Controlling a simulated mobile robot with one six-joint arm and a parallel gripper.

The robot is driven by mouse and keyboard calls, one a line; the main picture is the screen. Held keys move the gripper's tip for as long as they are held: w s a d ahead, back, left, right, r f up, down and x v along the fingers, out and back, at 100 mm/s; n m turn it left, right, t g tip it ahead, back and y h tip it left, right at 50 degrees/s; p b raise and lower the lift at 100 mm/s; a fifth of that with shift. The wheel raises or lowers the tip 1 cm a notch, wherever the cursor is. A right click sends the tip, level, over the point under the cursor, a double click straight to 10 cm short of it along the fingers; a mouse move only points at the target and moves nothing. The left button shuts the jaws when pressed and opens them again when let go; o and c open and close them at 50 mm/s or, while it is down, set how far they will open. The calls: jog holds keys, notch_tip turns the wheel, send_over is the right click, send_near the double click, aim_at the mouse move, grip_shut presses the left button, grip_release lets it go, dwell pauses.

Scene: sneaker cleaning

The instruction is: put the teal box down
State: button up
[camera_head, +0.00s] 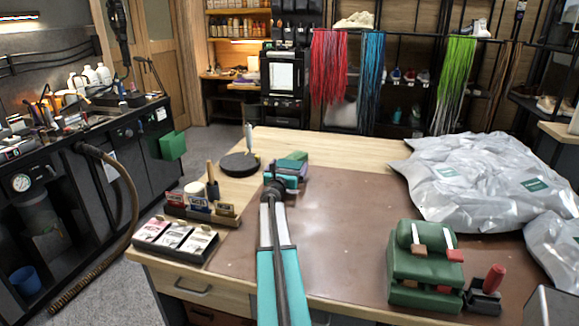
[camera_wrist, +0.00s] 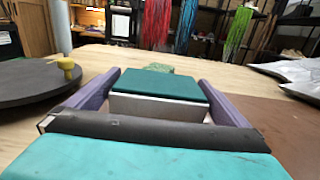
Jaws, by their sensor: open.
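The teal box (camera_wrist: 162,86) has a flat teal lid and pale sides. In the wrist view it lies between the two purple fingers of my gripper (camera_wrist: 160,95), which are open around it. Its lower front is partly hidden by the dark bar of my gripper. I cannot tell whether either finger still touches it, or whether its underside rests on the table. In the head view my gripper (camera_head: 287,172) is over the far middle of the workbench (camera_head: 340,148), with the box mostly hidden among its parts.
A round dark turntable (camera_wrist: 40,82) stands to the left. A green item (camera_wrist: 158,68) is just beyond the box. Card boxes (camera_head: 175,237) are at front left, a green brush holder (camera_head: 425,262) at front right, and silver bags (camera_head: 480,180) at right. The brown mat is clear in the middle.

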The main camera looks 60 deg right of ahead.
jog(key=shift+b+v, duration=0.9)
jog(key=shift+v, duration=5.1)
